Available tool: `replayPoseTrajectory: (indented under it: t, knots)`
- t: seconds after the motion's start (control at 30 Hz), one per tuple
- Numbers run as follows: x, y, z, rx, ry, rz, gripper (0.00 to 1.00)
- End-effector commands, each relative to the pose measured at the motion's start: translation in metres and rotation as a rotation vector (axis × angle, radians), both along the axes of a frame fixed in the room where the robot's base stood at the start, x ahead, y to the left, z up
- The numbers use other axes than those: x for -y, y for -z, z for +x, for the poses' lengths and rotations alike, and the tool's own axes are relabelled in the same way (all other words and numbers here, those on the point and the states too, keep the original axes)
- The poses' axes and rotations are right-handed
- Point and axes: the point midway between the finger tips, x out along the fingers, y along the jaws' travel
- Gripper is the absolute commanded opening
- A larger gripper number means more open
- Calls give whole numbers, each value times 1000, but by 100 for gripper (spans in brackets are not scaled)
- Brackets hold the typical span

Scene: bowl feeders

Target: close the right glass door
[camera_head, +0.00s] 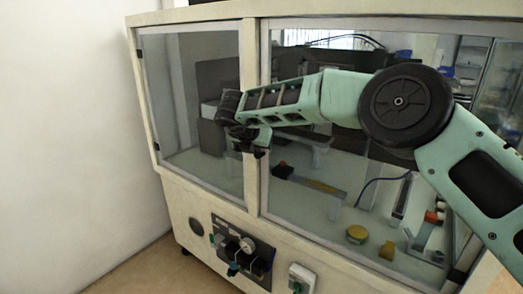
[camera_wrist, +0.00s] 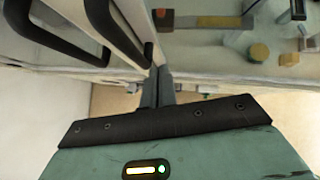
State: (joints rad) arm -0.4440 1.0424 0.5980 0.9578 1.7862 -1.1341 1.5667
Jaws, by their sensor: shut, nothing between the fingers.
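The cabinet's right glass door (camera_head: 305,206) fills the wide right part of the front, and my arm crosses in front of it. I cannot tell whether it is fully shut or slightly ajar. The left glass door (camera_head: 180,100) is beside it, across a pale upright frame (camera_head: 251,110). My gripper (camera_head: 258,151) is at this upright, fingers together and empty. In the wrist view the shut fingers (camera_wrist: 160,72) point at the pale frame edge, close to a black handle (camera_wrist: 118,32). A second black handle (camera_wrist: 60,45) lies further left. Contact is unclear.
Inside the cabinet are a yellow round part (camera_head: 357,233), a rail with a yellow strip (camera_head: 318,184) and several small blocks. A control panel (camera_head: 242,250) with knobs and a gauge is below the doors. A white wall (camera_head: 65,130) stands at left.

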Motion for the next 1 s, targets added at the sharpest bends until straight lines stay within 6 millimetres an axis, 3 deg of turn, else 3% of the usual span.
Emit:
replayPoseTrajectory:
  t: [0.43, 0.67, 0.77, 0.87, 1.0]
  knots:
    - [-26, -43, -40, -2, -2, 1, 0]
    - [-33, -59, -50, 7, -18, -8, 0]
    - [-40, -79, -50, 74, -140, -63, 0]
    - [-56, -114, -53, 208, -399, -204, 0]
    - [-87, -158, -89, 425, -901, -539, 0]
